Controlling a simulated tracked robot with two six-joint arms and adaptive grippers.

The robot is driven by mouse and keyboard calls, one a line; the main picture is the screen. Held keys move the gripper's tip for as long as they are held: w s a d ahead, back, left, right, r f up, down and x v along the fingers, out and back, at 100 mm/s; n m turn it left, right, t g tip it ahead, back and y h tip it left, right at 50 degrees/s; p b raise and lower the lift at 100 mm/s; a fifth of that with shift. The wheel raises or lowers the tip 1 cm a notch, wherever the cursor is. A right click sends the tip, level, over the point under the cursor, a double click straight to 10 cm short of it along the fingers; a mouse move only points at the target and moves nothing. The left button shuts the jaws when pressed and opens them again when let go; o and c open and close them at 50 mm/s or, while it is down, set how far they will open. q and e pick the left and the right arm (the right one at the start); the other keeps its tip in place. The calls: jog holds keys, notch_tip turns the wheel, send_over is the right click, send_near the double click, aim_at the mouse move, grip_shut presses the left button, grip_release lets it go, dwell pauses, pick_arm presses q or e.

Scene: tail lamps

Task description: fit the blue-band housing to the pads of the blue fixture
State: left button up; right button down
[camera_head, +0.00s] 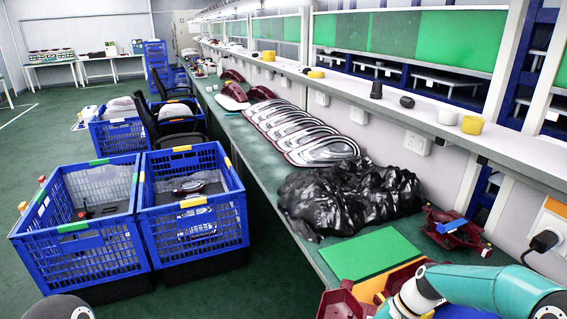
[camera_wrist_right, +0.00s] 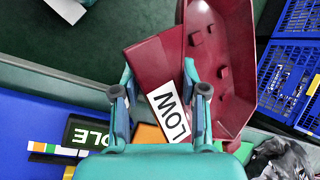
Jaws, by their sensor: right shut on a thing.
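My right gripper (camera_wrist_right: 158,68) is shut on a dark red housing (camera_wrist_right: 222,55) in the right wrist view. Its two fingers stand apart on either side of the housing's flat part, which carries a white label reading "LOW". The housing's hollow side with small square bosses faces the camera. In the head view a dark red housing (camera_head: 343,303) shows at the bottom edge, beside my right arm. Another dark red piece with a blue bar across it (camera_head: 455,228) lies on the bench. I cannot tell which piece is the blue fixture, and no blue band shows on the held housing. My left gripper is out of view.
A green sheet (camera_head: 370,254) lies on the bench near a crumpled black bag (camera_head: 350,197). Several lamp lenses (camera_head: 300,132) line the bench beyond. Blue crates (camera_head: 193,222) stand on the floor at left. A blue panel (camera_wrist_right: 45,112) shows in the wrist view.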

jog(key=n+g, duration=0.1)
jog(key=n, duration=0.1)
jog(key=n+g+h, duration=0.1)
jog(key=n, duration=0.1)
jog(key=f+n+g, duration=0.1)
jog(key=n, duration=0.1)
jog(key=shift+s+d, duration=0.2)
jog(key=shift+s, duration=0.15)
jog(key=shift+s+d+f, duration=0.1)
